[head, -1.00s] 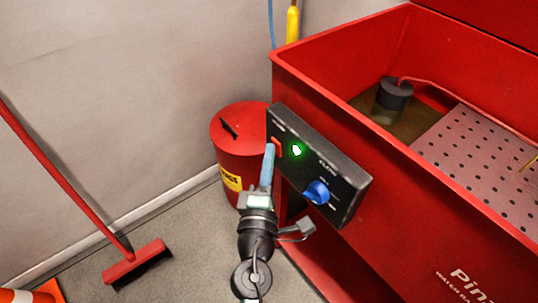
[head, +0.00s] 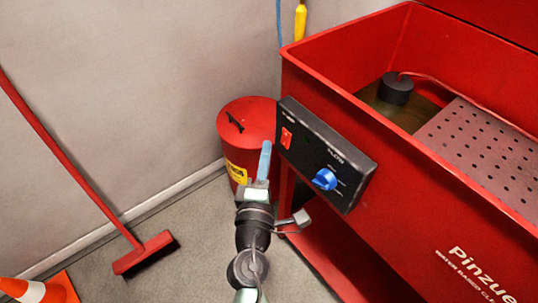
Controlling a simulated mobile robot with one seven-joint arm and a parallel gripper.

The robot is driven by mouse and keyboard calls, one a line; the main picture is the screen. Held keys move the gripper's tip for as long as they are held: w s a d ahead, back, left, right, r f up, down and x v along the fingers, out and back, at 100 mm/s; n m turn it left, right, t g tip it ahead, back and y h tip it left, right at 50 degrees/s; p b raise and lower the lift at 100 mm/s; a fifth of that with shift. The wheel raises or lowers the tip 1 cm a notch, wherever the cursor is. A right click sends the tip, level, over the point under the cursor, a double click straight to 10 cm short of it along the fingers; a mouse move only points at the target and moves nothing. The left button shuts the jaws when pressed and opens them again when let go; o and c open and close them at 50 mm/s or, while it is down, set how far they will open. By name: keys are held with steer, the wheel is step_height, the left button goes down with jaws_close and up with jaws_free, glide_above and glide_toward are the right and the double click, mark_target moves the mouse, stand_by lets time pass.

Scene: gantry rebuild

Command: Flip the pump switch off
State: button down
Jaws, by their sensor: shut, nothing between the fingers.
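The red pump switch (head: 286,138) sits at the left end of the black control panel (head: 318,150) on the front of the red parts washer (head: 400,195). No green light shows on the panel now. A blue flow knob (head: 325,179) is to the right of the switch. My gripper (head: 265,150) is shut, with blue fingertips and nothing held. In the picture its tips are just left of and slightly below the switch, and a gap shows between them.
A red waste bin (head: 247,125) with a yellow label stands behind my gripper, left of the washer. A red broom (head: 143,252) leans at the left. An orange cone (head: 40,290) is at the lower left. The black pump (head: 396,88) sits in the basin.

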steer(key=s+a+b, duration=0.1)
steer(key=s, duration=0.9)
steer(key=shift+a+r, duration=0.25)
steer(key=shift+r, duration=0.2)
steer(key=shift+w, duration=0.1)
steer(key=w+d+r+m+t+h, duration=0.15)
steer(key=r+m, duration=0.55)
steer(key=r, duration=0.7)
steer(key=w+d+r+m+t+h, duration=0.1)
steer(key=w+d+r+m+t, duration=0.15)
steer(key=r+m, duration=0.75)
steer(key=s+a+r+t+y, duration=0.2)
steer(key=s+r+t+y, duration=0.15)
steer(key=r, duration=0.85)
steer(key=s+a+r+t+y, duration=0.15)
steer(key=s+r, duration=0.35)
steer(key=r, duration=0.7)
step_height(320, 180, up, 26)
steer(key=p, duration=2.6)
steer(key=shift+f, duration=0.2)
steer(key=shift+d+y, duration=0.1)
steer(key=shift+y, duration=0.15)
